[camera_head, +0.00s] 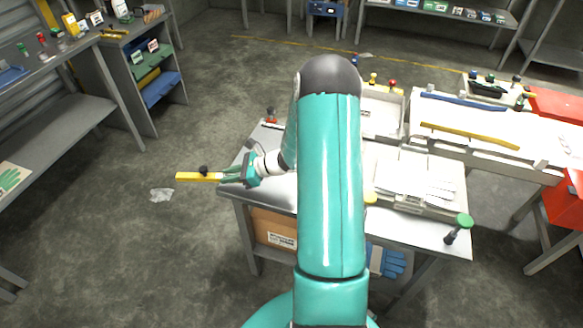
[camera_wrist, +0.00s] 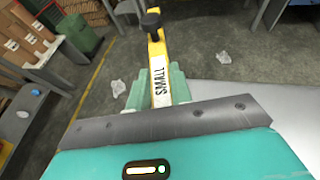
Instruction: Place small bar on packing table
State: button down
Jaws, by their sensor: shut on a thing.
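The small bar (camera_head: 192,176) is yellow with a black knob. In the wrist view the small bar (camera_wrist: 159,62) carries a white label reading "SMALL". My gripper (camera_head: 232,175) is shut on the bar and holds it out past the left edge of a grey metal table (camera_head: 265,187), above the floor. In the wrist view my gripper (camera_wrist: 159,90) has its green fingers on both sides of the bar. The table has a tray of white sheets on its right part. My arm hides the middle of the table. I cannot tell which table is the packing table.
A white tray of sheets (camera_head: 420,180) lies on the table, and another long yellow bar (camera_head: 470,136) lies on the bench behind. A shelf (camera_head: 150,75) stands at left. Crumpled plastic (camera_head: 162,194) lies on the floor.

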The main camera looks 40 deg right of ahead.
jog(key=s+d+r+m+t+h, duration=0.1)
jog(key=s+d+r, duration=0.3)
jog(key=d, duration=0.7)
jog(key=s+d+r+m+t+h, duration=0.15)
jog(key=s+d, duration=0.35)
jog(key=d, duration=0.5)
jog(key=s+d+r+m+h, duration=0.1)
jog(key=s+d+r, duration=0.35)
jog(key=d, duration=0.65)
jog(key=a+f, duration=0.3)
jog(key=a, duration=0.1)
jog(key=w+a+f, duration=0.1)
jog(key=a+f, duration=0.2)
jog(key=a, duration=0.1)
jog(key=w+a+f, duration=0.1)
jog(key=a+f, duration=0.2)
jog(key=a, duration=0.1)
jog(key=shift+a+f, duration=0.15)
jog(key=shift+a, duration=0.05)
jog(key=shift+w+a+f, duration=0.1)
jog(key=shift+a+f, duration=0.25)
jog(key=shift+f, duration=0.15)
jog(key=shift+w+a+f, duration=0.1)
jog(key=shift+a+f, duration=0.05)
jog(key=shift+f, duration=0.75)
jog(key=shift+a+f, duration=0.1)
jog(key=shift+f, duration=0.75)
jog(key=shift+f, duration=0.1)
